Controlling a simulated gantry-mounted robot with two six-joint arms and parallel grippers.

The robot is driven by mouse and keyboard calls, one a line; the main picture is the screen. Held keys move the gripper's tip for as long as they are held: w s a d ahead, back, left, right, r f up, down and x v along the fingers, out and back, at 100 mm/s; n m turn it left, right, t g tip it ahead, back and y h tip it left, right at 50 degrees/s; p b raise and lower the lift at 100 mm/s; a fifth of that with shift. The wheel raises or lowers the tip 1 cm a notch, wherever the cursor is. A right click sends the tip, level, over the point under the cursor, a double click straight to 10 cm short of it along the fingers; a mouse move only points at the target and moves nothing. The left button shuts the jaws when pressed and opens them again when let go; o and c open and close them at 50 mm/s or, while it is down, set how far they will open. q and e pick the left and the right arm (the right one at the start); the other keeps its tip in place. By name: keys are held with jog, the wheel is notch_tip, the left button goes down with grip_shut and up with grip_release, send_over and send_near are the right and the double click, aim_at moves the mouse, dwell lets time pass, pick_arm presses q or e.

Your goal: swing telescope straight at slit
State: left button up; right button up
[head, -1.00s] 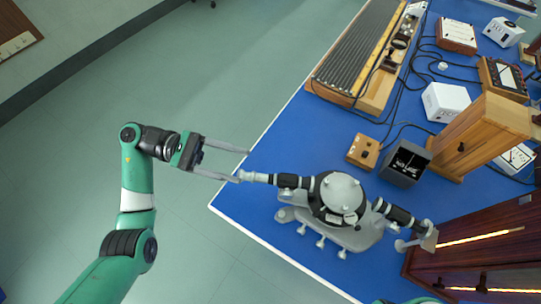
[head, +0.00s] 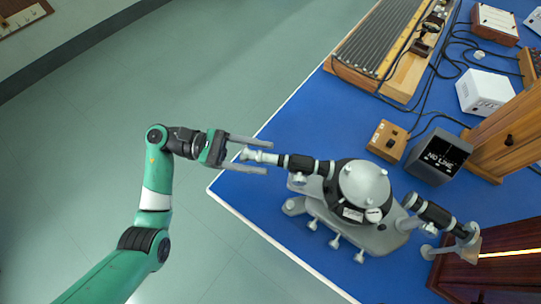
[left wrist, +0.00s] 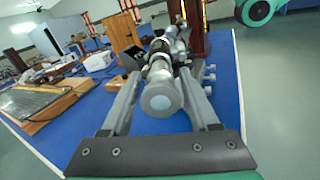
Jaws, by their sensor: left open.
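The spectrometer (head: 362,190) stands on the blue bench, a grey base with a round table on top. Its telescope (head: 300,163), a black and grey tube, points left with its eyepiece end near the bench edge. My left gripper (head: 272,158) is open, with one finger on each side of the eyepiece end. In the left wrist view the round eyepiece (left wrist: 160,98) sits between the two fingers, with gaps on both sides. The collimator (head: 435,214) extends to the lower right, towards the slit end (head: 468,240). My right gripper is not in view.
A dark display box (head: 438,157) reads "NO LINE". Near it are a small wooden box (head: 388,140), a white box (head: 484,92), a wooden post and cables. A ribbed wooden rack (head: 380,45) lies at the back. The floor left of the bench is clear.

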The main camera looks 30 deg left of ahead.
pick_arm(q)
jog(key=shift+x, duration=1.45)
jog(key=shift+c, duration=0.3)
grip_shut()
